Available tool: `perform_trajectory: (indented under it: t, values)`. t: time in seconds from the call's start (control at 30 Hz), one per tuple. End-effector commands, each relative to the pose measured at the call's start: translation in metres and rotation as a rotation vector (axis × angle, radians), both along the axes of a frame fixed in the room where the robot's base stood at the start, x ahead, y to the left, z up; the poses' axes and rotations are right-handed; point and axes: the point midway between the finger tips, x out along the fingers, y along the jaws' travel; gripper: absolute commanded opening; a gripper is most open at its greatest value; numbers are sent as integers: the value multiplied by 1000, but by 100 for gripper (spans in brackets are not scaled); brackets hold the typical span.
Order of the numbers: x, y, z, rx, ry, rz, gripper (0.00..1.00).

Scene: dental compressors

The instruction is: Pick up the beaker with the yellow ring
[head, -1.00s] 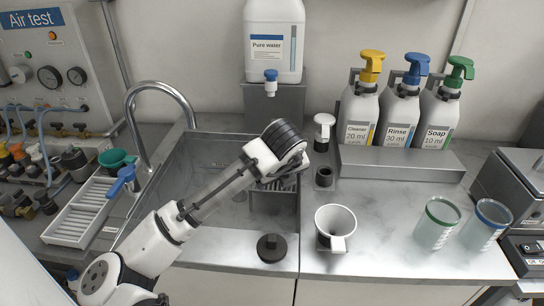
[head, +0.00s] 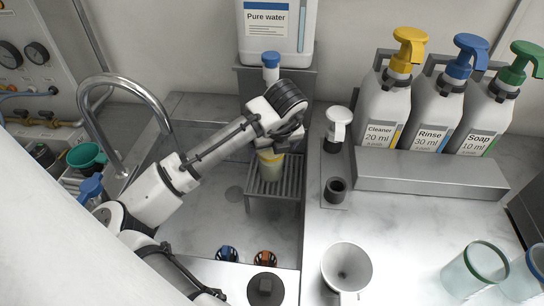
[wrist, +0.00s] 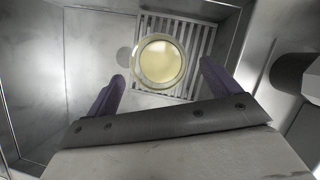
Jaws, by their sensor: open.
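The beaker with the yellow ring (head: 270,165) stands upright on a slatted metal rack in the sink, below the water container's spout. In the wrist view the beaker (wrist: 160,61) is seen from above as a round yellowish opening, just beyond and between my fingertips. My gripper (head: 272,145) is above the beaker in the head view and partly hides its top. In the wrist view my gripper (wrist: 160,90) has its two dark fingers wide apart, with nothing held between them.
The slatted rack (head: 290,205) sits in the steel sink, under the pure water container (head: 275,30). The curved tap (head: 125,95) stands left. A white funnel (head: 347,268), green-ringed beaker (head: 472,270), blue-ringed beaker (head: 525,275) and pump bottles (head: 437,115) are on the right counter.

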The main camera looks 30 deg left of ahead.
Motion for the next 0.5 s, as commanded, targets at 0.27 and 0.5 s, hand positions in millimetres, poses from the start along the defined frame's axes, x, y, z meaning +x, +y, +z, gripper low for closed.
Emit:
perform_trajectory:
  t: [0.27, 0.5]
  values:
    - [5, 7, -29, -2, 2, 1, 88]
    - [12, 14, -61, -1, 1, 0, 88]
